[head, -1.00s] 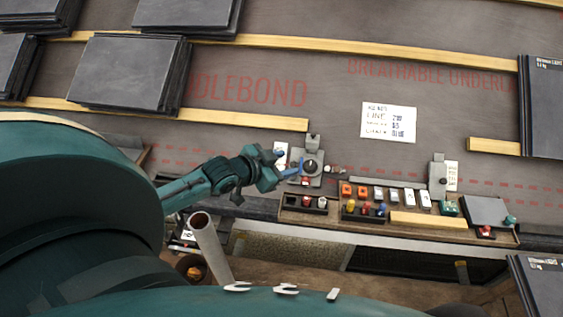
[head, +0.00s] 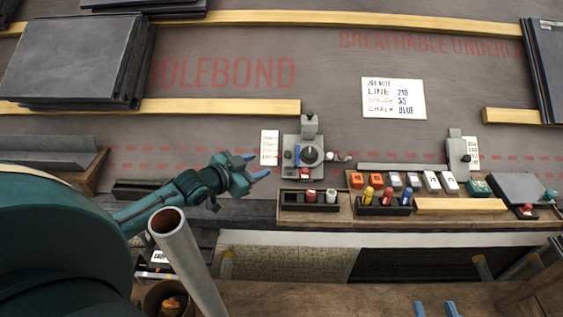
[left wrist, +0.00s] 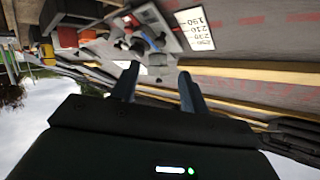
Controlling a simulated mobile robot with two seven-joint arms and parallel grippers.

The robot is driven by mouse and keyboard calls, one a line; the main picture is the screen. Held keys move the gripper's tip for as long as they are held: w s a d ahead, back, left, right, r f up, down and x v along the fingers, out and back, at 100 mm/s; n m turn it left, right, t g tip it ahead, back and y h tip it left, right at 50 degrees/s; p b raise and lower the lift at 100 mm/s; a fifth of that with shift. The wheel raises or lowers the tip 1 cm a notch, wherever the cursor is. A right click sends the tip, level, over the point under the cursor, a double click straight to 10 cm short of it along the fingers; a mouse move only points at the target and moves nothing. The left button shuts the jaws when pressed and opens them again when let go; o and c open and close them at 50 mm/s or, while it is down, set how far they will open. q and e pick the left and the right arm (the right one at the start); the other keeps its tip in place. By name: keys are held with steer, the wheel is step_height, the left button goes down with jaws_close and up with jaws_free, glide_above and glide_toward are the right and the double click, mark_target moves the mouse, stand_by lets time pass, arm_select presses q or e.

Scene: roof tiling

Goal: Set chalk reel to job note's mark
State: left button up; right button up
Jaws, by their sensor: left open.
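The chalk reel (head: 309,156) is a grey plate with a round black knob, a blue upright piece at its left and a red part below. A small printed card (head: 270,147) stands left of it. The job note (head: 393,98) is a white sheet reading LINE 210, a less legible line with 35, and CHALK BLUE. My left gripper (head: 260,166) is open and empty, left of and below the reel, apart from it. In the left wrist view the reel (left wrist: 150,42) lies beyond the fingers, and the card (left wrist: 195,29) shows 190 and 210. My right gripper (head: 435,309) shows only open fingertips.
A second grey device (head: 458,150) stands right. Slate stacks (head: 75,60) lie at the upper left. A grey tube (head: 185,260) rises in front.

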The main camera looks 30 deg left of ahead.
mark_target(286, 154)
arm_select(q)
steer(key=b+x, duration=0.4)
steer(key=x, duration=0.6)
steer(key=shift+w+f, duration=0.15)
steer(key=shift+w, duration=0.2)
steer(key=shift+w+d+f+b, duration=0.15)
steer(key=shift+w+b, duration=0.15)
steer(key=shift+w, duration=0.35)
arm_select(e)
steer(key=shift+w+a+r+n+t+y, duration=0.1)
steer(key=shift+a+n+t+y, duration=0.45)
steer(key=shift+t, duration=0.3)
steer(key=shift+w+a+r+n+t+y, duration=0.1)
steer(key=shift+a+n+t+y, duration=0.2)
steer(key=shift+t+y, duration=0.45)
arm_select(q)
steer(key=shift+c, duration=0.2)
jaws_close()
